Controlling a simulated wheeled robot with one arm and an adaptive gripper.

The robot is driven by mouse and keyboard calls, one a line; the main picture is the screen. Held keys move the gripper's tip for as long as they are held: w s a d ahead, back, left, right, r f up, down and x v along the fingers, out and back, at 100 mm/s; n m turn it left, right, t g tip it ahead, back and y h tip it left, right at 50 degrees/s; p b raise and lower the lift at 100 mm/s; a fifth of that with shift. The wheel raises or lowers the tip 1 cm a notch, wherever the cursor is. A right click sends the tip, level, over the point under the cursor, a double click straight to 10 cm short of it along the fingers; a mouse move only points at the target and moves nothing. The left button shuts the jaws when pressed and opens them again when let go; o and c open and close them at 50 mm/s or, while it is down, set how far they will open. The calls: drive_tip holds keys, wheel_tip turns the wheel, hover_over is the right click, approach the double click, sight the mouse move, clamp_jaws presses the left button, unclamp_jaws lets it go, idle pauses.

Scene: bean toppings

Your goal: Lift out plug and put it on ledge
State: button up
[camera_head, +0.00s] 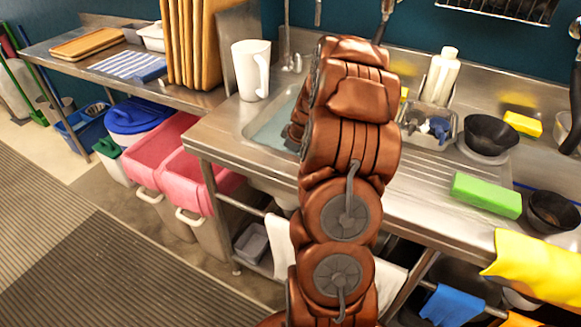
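The sink basin (245,130) is set in the steel counter, and greyish-blue water (273,135) shows in its left part. My brown arm stands in front of the basin and covers most of it. No plug can be made out; the basin floor is largely hidden. My gripper is not visible, as the arm's links block the view past them. A raised steel ledge (405,62) runs along the back of the counter, behind the sink.
A white jug (249,72) stands left of the basin. On the right are a white bottle (441,76), a caddy (418,137), dark bowls (491,133), a green sponge (486,196) and a yellow sponge (523,124). The ribbed drainer (425,190) has free room.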

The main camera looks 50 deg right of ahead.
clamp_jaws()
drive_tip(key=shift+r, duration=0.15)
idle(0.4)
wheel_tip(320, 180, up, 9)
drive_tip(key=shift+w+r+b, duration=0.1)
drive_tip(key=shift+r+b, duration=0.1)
drive_tip(key=shift+b, duration=0.6)
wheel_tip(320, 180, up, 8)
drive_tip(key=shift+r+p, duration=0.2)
drive_tip(key=shift+p, duration=0.15)
idle(0.5)
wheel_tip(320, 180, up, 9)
drive_tip(key=p, duration=0.1)
drive_tip(key=shift+p, duration=0.3)
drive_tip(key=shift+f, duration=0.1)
